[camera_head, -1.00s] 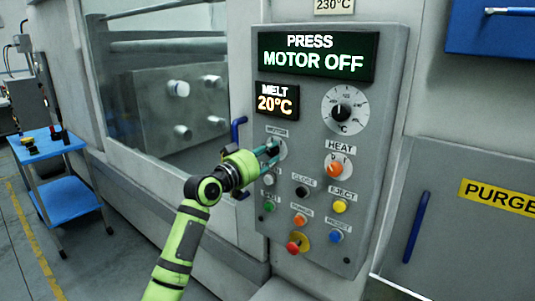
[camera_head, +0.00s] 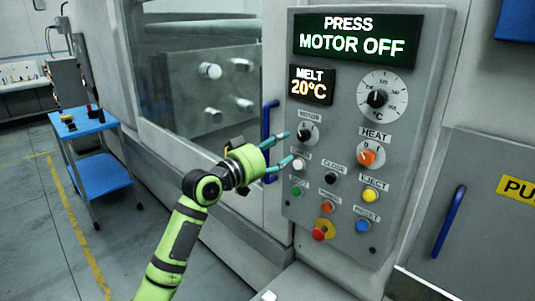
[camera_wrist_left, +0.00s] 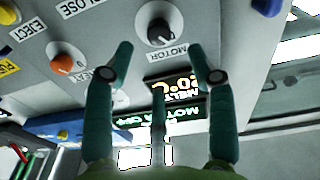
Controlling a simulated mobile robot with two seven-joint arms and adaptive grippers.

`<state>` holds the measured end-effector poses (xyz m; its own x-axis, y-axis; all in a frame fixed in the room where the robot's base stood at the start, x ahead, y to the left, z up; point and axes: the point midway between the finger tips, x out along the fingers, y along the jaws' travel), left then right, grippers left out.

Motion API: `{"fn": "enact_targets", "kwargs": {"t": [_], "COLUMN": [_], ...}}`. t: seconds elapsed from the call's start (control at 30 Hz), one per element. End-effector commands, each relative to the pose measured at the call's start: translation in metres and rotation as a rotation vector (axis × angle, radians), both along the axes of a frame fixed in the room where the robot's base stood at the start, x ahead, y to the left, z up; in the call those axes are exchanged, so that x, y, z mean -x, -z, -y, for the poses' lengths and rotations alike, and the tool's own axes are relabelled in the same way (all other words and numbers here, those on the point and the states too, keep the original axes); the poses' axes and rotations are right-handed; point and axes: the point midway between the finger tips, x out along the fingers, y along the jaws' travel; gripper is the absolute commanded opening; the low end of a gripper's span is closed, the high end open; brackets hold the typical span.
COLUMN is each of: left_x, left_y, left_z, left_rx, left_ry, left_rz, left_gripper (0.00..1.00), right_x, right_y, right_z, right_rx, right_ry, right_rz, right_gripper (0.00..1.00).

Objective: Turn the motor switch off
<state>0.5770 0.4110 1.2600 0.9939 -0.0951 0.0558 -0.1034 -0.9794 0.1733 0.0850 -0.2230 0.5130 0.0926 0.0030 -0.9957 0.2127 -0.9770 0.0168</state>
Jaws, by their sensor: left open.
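The motor switch (camera_head: 307,134) is a black knob on a pale round plate labelled MOTOR, at the left of the grey control panel (camera_head: 345,110). It also shows in the left wrist view (camera_wrist_left: 160,31), top centre, just beyond my fingertips. My left gripper (camera_head: 287,148) is open, its teal fingers spread beside the panel's left part, slightly left of and below the switch. In the left wrist view the fingers (camera_wrist_left: 165,62) stand either side of the knob's line, apart from it. The display (camera_head: 358,36) reads PRESS MOTOR OFF. My right gripper is not in view.
An orange HEAT knob (camera_head: 371,153), a larger temperature dial (camera_head: 383,97) and several coloured push buttons sit close around the switch. A blue door handle (camera_head: 269,130) stands at the panel's left. A blue cart (camera_head: 98,165) is far left.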

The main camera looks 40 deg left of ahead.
Motion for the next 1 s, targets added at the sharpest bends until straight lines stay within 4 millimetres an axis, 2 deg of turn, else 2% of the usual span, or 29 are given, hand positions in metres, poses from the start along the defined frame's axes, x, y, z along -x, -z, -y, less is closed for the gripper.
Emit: {"fn": "enact_targets", "kwargs": {"t": [0.1, 0.3, 0.9, 1.0], "left_x": [0.02, 0.038, 0.041, 0.039], "left_y": [0.002, 0.002, 0.002, 0.01], "left_z": [-0.001, -0.003, -0.003, -0.006], "left_rx": [-0.002, 0.0, 0.0, 0.007], "left_ry": [0.0, 0.001, 0.001, -0.005], "left_rz": [-0.003, -0.002, -0.001, -0.014], "left_gripper": [0.56, 0.56, 0.56, 0.56], "right_x": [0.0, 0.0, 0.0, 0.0], "right_y": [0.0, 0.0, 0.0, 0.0], "right_z": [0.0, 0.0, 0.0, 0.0], "right_rx": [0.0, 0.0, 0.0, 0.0], "right_ry": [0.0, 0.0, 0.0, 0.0], "right_rz": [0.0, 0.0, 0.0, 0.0], "right_gripper": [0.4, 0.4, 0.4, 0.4]}}
